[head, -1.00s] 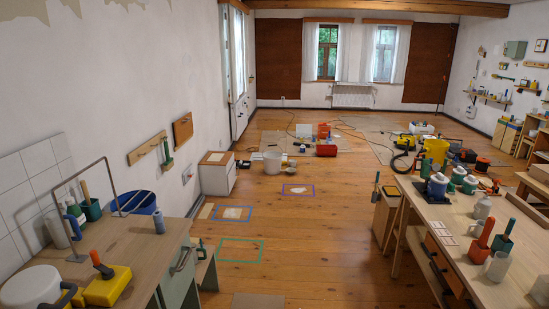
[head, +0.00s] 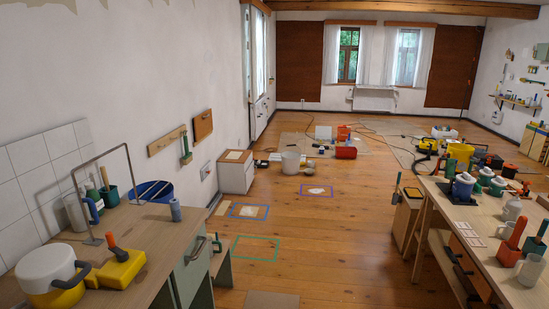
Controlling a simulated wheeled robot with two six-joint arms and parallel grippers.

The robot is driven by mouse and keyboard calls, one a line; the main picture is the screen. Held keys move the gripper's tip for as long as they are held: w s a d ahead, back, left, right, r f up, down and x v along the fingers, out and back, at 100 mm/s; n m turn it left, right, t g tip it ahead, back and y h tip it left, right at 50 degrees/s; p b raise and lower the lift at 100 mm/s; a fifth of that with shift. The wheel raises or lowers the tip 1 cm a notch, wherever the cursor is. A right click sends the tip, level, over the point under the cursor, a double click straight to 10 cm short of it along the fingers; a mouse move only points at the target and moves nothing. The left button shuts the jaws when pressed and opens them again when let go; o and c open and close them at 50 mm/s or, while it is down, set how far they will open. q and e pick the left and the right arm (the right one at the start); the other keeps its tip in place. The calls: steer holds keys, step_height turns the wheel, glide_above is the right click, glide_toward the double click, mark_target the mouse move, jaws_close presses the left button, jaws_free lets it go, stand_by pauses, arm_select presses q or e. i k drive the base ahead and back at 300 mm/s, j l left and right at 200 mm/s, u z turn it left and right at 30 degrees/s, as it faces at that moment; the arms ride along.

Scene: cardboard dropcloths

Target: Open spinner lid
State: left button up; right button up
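A round tub with a white lid (head: 46,264) and a yellow lower body (head: 62,297) stands at the near left corner of the left worktop. It looks like the spinner, though I cannot be sure. Neither of my grippers is in view.
A yellow block with an orange handle (head: 121,264) is just right of the tub. A thin metal frame stand (head: 133,172), green cups and a blue bucket (head: 155,191) are behind. The right workbench (head: 480,225) holds several pots and mugs. The wooden floor between is mostly open.

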mark_target(49, 268)
steer(key=u, duration=1.5)
